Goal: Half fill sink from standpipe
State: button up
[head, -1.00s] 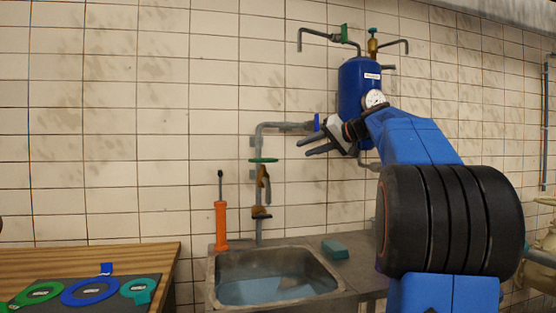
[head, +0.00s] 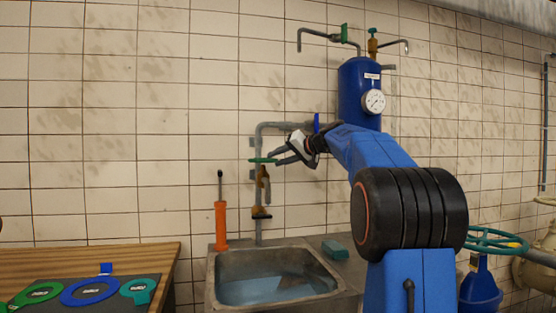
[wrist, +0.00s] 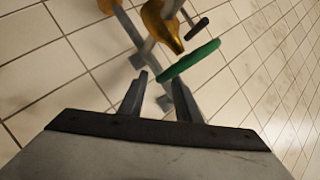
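The steel sink (head: 211,283) holds bluish water (head: 270,290); its depth is hard to judge. The grey standpipe (head: 258,226) rises behind it and bends right along the wall. My gripper (head: 279,157) is open and empty, just right of the handwheel. No stream shows at the tap.
A blue tank (head: 358,85) with a gauge hangs behind my arm, and a blue handle (head: 316,122) sits on the pipe. An orange tool (head: 221,225) and a green sponge (head: 335,249) are by the sink. A wooden bench (head: 150,254) with coloured rings stands left.

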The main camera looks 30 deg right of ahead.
aim_at(265, 160)
jog(key=shift+w, duration=0.1)
grip_shut()
